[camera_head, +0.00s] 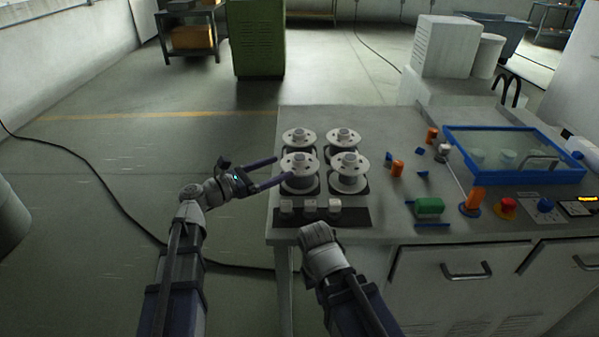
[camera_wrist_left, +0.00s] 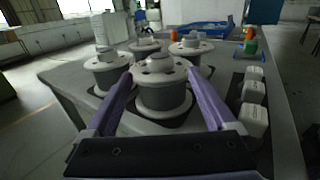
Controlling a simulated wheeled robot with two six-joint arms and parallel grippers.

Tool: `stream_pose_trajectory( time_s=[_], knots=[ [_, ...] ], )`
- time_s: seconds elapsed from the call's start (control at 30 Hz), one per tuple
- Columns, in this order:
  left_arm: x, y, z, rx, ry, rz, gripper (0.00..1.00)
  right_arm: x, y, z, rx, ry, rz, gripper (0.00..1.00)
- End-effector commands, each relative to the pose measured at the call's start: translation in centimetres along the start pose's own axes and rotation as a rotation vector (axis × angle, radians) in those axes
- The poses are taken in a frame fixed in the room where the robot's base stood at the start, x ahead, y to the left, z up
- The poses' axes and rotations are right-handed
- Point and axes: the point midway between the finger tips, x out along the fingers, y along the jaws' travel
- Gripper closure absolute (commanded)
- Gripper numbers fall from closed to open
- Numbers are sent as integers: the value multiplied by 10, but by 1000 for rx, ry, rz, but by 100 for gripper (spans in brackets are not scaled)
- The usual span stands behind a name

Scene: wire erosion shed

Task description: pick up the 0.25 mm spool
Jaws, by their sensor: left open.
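Several white-flanged spools with grey winding stand in two rows at the left end of the grey workbench (camera_head: 400,222). The front-left spool (camera_head: 300,184) is the near one in the left wrist view (camera_wrist_left: 164,97). Others are the front-right spool (camera_head: 348,182), back-left spool (camera_head: 298,136) and back-right spool (camera_head: 342,135). No size marking is readable, so I cannot tell which is 0.25 mm. My left gripper (camera_head: 283,169) is open, its purple fingers on either side of the front-left spool; contact is unclear. My right arm's grey wrist shows at the bench's front edge, without visible fingers.
Small white blocks (camera_head: 310,206) sit on a dark strip (camera_head: 350,217) in front of the spools. To the right are orange and blue small parts, a green block (camera_head: 428,207) and a blue-framed tank (camera_head: 455,150). Floor left of the bench is mostly clear, with a black cable.

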Motion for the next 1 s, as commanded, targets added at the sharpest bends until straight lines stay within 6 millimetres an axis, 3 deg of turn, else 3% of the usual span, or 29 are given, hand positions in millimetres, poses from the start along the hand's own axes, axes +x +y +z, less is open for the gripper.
stream_pose_trajectory(
  time_s=[0.27, 0.6, 0.83, 1.0],
  knots=[
    [11, 0, 0, 0, 0, -1, 11, 0, 0, 0, 0, 0, 0, 100],
    [55, 1, 0, 0, 0, 0, 11, 0, 0, 0, 0, 0, 0, 100],
    [56, 0, 0, 0, 0, 1, 11, 0, 0, 0, 0, 0, 0, 100],
    [56, 0, 0, 0, 0, 1, 30, 0, 0, 0, 0, 0, 0, 100]
  ],
)
